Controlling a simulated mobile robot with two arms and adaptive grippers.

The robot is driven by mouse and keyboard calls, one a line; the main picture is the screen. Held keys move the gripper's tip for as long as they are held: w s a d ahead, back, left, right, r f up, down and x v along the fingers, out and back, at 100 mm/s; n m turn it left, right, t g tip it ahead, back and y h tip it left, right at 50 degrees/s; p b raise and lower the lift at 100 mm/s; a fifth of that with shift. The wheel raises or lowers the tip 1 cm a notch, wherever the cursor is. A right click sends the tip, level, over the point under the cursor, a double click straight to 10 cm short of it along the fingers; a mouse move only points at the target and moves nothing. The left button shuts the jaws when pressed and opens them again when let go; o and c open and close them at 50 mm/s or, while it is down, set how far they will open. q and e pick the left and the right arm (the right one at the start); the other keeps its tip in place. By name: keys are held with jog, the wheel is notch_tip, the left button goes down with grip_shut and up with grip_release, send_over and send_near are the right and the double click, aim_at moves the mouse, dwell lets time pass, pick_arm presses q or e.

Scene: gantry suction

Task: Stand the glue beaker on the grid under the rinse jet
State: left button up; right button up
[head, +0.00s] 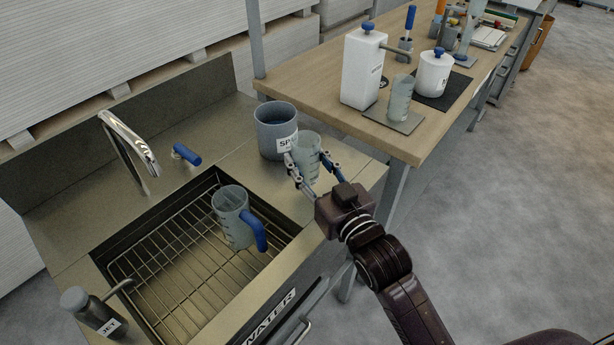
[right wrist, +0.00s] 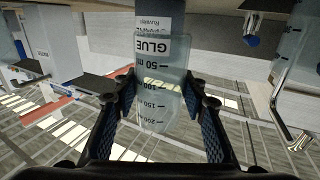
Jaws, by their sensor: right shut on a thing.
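The glue beaker (head: 306,158) is a clear, pale plastic beaker. My right gripper (head: 313,165) is shut on it, one finger on each side, over the counter right of the sink. It looks about upright; I cannot tell its height over the counter. In the right wrist view the beaker (right wrist: 161,90) shows its GLUE label and volume marks between the fingers (right wrist: 165,105). The wire grid (head: 170,277) lies in the sink. The rinse jet (head: 92,310), a dark cylinder labelled JET with a short spout, stands at the sink's near left corner. My left gripper is out of view.
A clear jug (head: 232,222) with a blue handle stands on the grid's right part. A grey pot (head: 275,133) stands just behind the held beaker. A tap (head: 130,140) arches at the sink's back. Another beaker (head: 400,100) stands on the wooden bench. The grid's left part is free.

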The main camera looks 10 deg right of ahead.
aim_at(312, 183)
jog(key=shift+f, duration=2.15)
jog(key=shift+f, duration=0.2)
jog(key=o, duration=1.4)
